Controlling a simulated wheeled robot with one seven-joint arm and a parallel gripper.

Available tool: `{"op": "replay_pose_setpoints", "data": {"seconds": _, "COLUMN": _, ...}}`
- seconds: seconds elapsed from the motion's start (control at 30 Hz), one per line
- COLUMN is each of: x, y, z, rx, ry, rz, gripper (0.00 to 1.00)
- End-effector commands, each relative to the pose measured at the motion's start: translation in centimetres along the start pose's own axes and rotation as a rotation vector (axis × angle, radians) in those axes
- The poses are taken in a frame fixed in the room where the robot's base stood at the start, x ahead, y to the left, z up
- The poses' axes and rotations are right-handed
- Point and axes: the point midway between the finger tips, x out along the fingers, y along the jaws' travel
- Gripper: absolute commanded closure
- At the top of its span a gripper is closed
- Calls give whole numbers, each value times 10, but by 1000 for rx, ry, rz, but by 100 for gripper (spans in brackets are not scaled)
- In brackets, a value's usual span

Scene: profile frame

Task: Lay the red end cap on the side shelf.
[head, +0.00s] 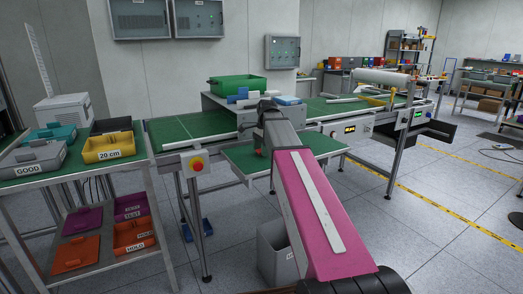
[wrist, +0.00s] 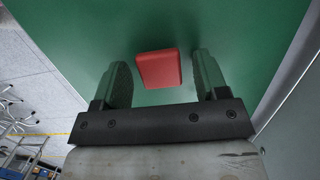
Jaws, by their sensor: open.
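The red end cap (wrist: 158,68) shows in the wrist view as a small red block in front of a green surface. My gripper (wrist: 162,80) is open, with one finger on each side of the cap and a narrow gap at both sides. In the head view my gripper (head: 261,146) is over the green side shelf (head: 322,145), which juts out in front of the conveyor. My arm hides part of that shelf. A small reddish spot shows at my gripper there, too small to make out.
A conveyor (head: 190,127) with a green bin (head: 237,88) stands behind the shelf. A cart (head: 80,172) with trays is at the left, by a post with a red stop button (head: 197,164). A grey bin (head: 273,250) stands below.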

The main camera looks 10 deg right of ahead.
Motion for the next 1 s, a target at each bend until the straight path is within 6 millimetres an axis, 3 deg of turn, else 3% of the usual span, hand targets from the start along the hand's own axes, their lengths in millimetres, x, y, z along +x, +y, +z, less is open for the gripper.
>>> {"op": "replay_pose_setpoints", "data": {"seconds": 0.17, "x": -19, "y": -1, "z": 0, "rx": 0, "ry": 0, "rz": -1, "gripper": 33}}
{"op": "replay_pose_setpoints", "data": {"seconds": 0.63, "x": -102, "y": -1, "z": 0, "rx": 0, "ry": 0, "rz": -1, "gripper": 33}}
{"op": "replay_pose_setpoints", "data": {"seconds": 1.0, "x": -121, "y": 0, "z": 0, "rx": 0, "ry": 0, "rz": 1, "gripper": 33}}
